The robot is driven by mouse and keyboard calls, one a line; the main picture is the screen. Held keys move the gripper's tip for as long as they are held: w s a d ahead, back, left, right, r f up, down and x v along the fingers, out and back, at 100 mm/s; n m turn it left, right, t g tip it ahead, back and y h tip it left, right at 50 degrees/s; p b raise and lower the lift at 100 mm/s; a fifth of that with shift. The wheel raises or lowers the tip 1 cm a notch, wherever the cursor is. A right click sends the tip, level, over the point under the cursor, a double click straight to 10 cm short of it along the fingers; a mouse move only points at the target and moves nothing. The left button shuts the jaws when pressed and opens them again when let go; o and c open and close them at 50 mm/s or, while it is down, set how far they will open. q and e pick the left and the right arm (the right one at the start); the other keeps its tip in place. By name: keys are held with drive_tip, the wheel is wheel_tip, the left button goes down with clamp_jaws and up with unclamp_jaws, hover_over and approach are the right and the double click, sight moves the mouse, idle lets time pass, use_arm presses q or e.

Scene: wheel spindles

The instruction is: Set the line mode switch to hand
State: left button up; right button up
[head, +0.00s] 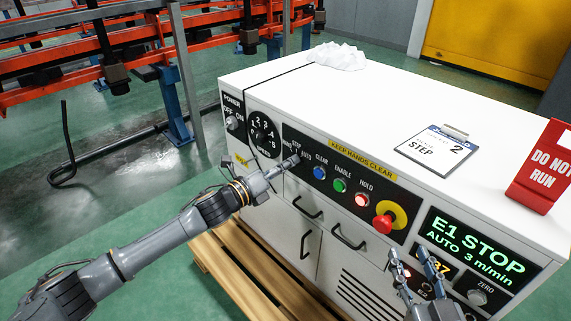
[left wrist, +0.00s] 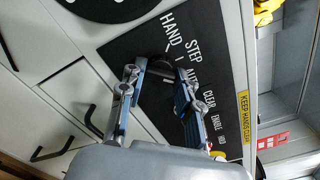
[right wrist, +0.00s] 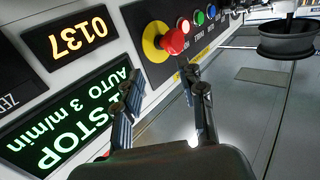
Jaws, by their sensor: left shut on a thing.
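The line mode switch sits on the black panel (left wrist: 135,48), with HAND, STEP and AUTO printed around it. My left gripper (left wrist: 160,78) is at the switch, its fingers closed on the dark knob between them. The fingers and shadow hide most of the knob, so I cannot tell which label it points to. In the head view the left gripper (head: 290,163) covers the switch, left of the blue CLEAR button (head: 319,172). My right gripper (right wrist: 162,90) is open and empty in front of the cabinet, near the display (head: 470,257), which reads E1 STOP, AUTO 3 m/min.
A green ENABLE button (head: 339,185), a lit red HOLD button (head: 361,200) and a red mushroom stop button (head: 384,222) lie right of the switch. A numbered dial (head: 262,134) is to its left. A card (head: 437,147) and red DO NOT RUN sign (head: 540,170) are on the cabinet top.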

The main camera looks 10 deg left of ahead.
drive_tip(key=s+d+f+g+h+p, duration=0.25)
drive_tip(key=s+f+g, duration=0.35)
drive_tip(key=f, duration=0.4)
drive_tip(key=s+d+f+g+h+p, duration=0.1)
drive_tip(key=s+d+g+p, duration=0.1)
drive_tip(key=s+g, duration=0.25)
drive_tip(key=s+d+f+g+p, duration=0.2)
drive_tip(key=s+g+p, duration=0.1)
drive_tip(key=s, duration=0.3)
use_arm(q)
drive_tip(key=shift+n+p, duration=2.05)
drive_tip(key=shift+n, duration=6.75)
use_arm(e)
wheel_tip(320, 180, down, 16)
drive_tip(key=g, duration=0.1)
drive_tip(key=shift+a+f, duration=0.15)
drive_tip(key=shift+f, duration=0.05)
drive_tip(key=shift+w, duration=0.1)
use_arm(q)
drive_tip(key=o, duration=1.1)
drive_tip(key=shift+o, duration=0.2)
